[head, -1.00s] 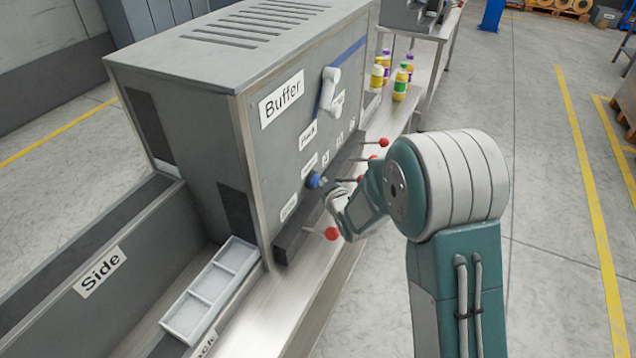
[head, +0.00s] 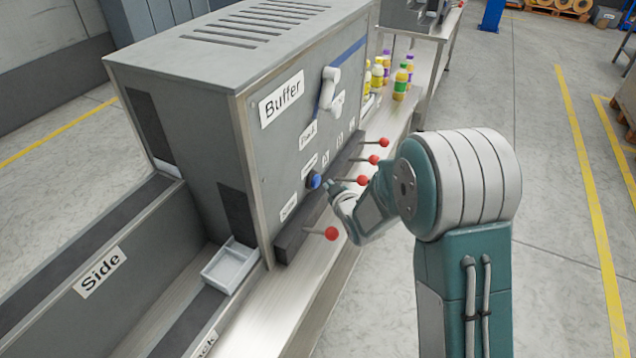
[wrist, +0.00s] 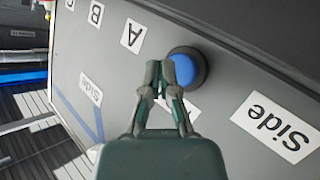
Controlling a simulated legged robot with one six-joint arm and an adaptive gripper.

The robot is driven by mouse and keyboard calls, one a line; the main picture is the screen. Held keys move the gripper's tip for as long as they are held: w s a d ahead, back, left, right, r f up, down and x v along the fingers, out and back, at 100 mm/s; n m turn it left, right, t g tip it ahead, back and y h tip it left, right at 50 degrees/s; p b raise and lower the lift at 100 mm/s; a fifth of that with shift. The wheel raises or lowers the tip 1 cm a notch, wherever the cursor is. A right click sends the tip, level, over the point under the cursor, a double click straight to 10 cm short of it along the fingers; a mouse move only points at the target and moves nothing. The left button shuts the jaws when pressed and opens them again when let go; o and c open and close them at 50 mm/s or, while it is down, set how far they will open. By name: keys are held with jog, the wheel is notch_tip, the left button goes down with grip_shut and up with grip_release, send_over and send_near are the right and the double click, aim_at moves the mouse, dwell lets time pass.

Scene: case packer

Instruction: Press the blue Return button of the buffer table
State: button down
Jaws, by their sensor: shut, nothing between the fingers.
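The blue button (head: 313,181) is on the front panel of the grey buffer machine (head: 190,85), below the Buffer label (head: 282,98). In the wrist view the blue button (wrist: 184,70) sits in a dark round collar, just right of my fingertips. My gripper (head: 329,184) is shut and empty, its tips close to the button in the head view. In the wrist view my gripper (wrist: 157,76) overlaps the collar's left edge. I cannot tell whether the tips touch it. The small labels beside the button are too blurred to read in the head view.
Several red-knobbed levers (head: 331,233) stick out from a dark bar under the panel. A white handle (head: 328,88) is higher up. A white tray (head: 229,268) lies partly inside the machine's side opening. Bottles (head: 401,82) stand beyond on the bench.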

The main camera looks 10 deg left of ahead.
jog(key=shift+d, duration=0.1)
jog(key=shift+s+d, duration=0.35)
jog(key=shift+d, duration=0.55)
jog(key=shift+s+d, duration=0.35)
jog(key=shift+d, duration=0.6)
jog(key=shift+s+d, duration=0.35)
jog(key=shift+d, duration=0.55)
jog(key=s+d+r+m+g+h, duration=0.3)
jog(key=s+d+r+m+h, duration=0.3)
jog(key=s+d+r, duration=0.65)
jog(key=s+r+m+g, duration=0.2)
jog(key=s, duration=0.8)
jog(key=s+d+r+m+g, duration=0.1)
jog(key=s+r+m+g, duration=0.1)
jog(key=s, duration=0.8)
jog(key=shift+d+r+m+h, duration=0.3)
jog(key=shift+r+m, duration=0.1)
jog(key=shift+r, duration=0.15)
